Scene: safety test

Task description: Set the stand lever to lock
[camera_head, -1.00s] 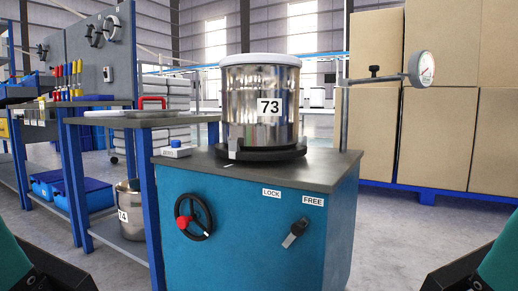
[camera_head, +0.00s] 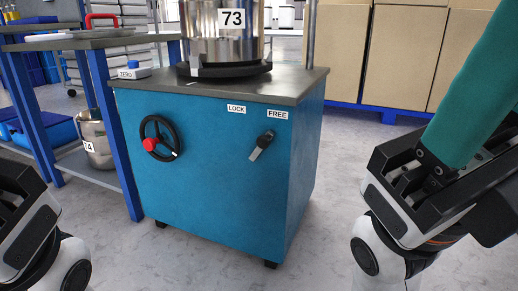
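The stand is a blue cabinet (camera_head: 215,180) with a dark grey top. Its lever (camera_head: 262,146) is on the upper right of the front face, with the pivot at the upper right and the handle tilted down to the left. A white LOCK label (camera_head: 236,109) is above and left of the lever. A white FREE label (camera_head: 277,114) is just above the pivot. Parts of my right arm and gripper (camera_head: 425,180) show at the right, well apart from the lever. My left gripper (camera_head: 22,205) is partly in view at the lower left edge. The fingertips of both are unclear.
A black handwheel (camera_head: 159,138) with a red knob is on the stand's front left. A steel pot marked 73 (camera_head: 225,45) stands on a black base on top. A ZERO button box (camera_head: 134,71) is beside it. A workbench is at left, boxes (camera_head: 405,55) behind right.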

